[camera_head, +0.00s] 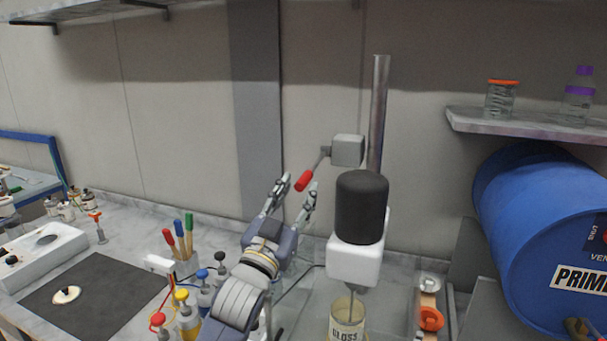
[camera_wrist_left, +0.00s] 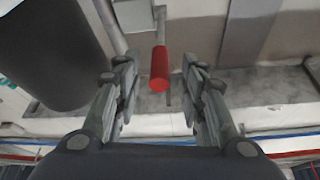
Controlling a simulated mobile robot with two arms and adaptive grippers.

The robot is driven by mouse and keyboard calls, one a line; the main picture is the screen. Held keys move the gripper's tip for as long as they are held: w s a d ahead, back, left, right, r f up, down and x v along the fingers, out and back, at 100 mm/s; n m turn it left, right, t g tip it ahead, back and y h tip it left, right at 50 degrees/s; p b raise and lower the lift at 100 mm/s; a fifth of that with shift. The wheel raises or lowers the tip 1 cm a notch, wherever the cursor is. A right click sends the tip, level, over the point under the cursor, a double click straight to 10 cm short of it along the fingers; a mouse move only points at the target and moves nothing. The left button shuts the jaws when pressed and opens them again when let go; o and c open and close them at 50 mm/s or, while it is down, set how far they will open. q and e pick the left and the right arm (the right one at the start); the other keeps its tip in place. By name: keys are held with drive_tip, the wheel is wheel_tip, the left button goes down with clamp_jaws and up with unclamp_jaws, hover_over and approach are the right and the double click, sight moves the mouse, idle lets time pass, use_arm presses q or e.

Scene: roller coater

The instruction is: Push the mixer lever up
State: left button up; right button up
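The mixer lever has a red handle (camera_head: 303,181) on a thin grey rod that slants down and left from a grey box (camera_head: 347,150) on the metal post (camera_head: 379,110). The mixer (camera_head: 361,205) has a black top and a white lower part, with its shaft in a glass jar (camera_head: 347,318). My left gripper (camera_head: 294,186) is open around the handle's place in the head view. In the left wrist view the red handle (camera_wrist_left: 159,70) lies between the open fingers (camera_wrist_left: 160,80), with gaps on both sides. I cannot tell its exact depth.
Several pump bottles (camera_head: 188,312) and a holder with coloured-handled tools (camera_head: 180,240) stand left of my arm. A blue drum (camera_head: 545,235) and a shelf with jars (camera_head: 530,122) are at the right. The wall is behind the lever.

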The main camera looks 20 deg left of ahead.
sight(306, 177)
use_arm(q)
drive_tip(key=x, duration=0.2)
drive_tip(key=shift+w+r+p, duration=0.15)
drive_tip(key=shift+w+p, duration=0.2)
drive_tip(key=shift+w+r, duration=0.25)
drive_tip(key=shift+w, duration=0.15)
drive_tip(key=shift+d, duration=0.1)
drive_tip(key=shift+w+f, duration=0.1)
clamp_jaws()
